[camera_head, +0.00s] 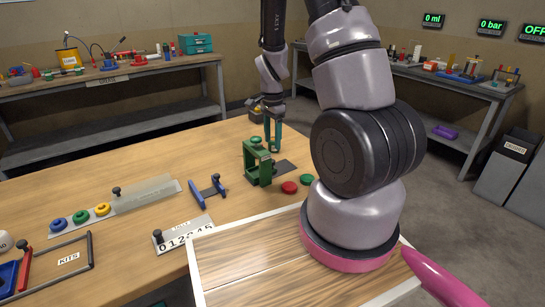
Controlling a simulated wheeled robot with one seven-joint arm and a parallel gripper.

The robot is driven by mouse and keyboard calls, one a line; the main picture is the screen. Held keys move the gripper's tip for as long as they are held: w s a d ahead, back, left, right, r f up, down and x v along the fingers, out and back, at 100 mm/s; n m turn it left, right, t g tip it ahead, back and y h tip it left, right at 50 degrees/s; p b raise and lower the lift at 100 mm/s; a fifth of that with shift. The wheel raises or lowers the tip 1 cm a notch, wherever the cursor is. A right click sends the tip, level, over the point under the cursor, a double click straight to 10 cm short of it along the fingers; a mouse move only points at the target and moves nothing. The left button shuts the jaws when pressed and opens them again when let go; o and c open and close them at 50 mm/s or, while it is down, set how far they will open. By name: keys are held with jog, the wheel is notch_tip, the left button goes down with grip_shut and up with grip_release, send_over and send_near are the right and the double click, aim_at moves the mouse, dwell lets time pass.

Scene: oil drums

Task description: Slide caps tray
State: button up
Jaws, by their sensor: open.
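The likely caps tray (148,193) is a long grey strip with a black knob (116,190), lying on the left of the wooden table. A blue ring (58,224), a green ring (80,216) and a yellow ring (102,209) sit at its left end. My gripper (273,148) is open, pointing down near the table's far side, well right of the tray. Its teal fingers are just behind and right of a green frame (250,158). They look empty; whether they touch anything cannot be told.
A red disc (289,187) and a green disc (306,179) lie by the green frame. A KITS holder (68,258) is front left. Bare wood lies behind the tray.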

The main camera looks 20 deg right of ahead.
notch_tip(320, 180, down, 7)
jog(key=shift+f, duration=0.1)
dwell(0.3)
grip_shut()
dwell(1.3)
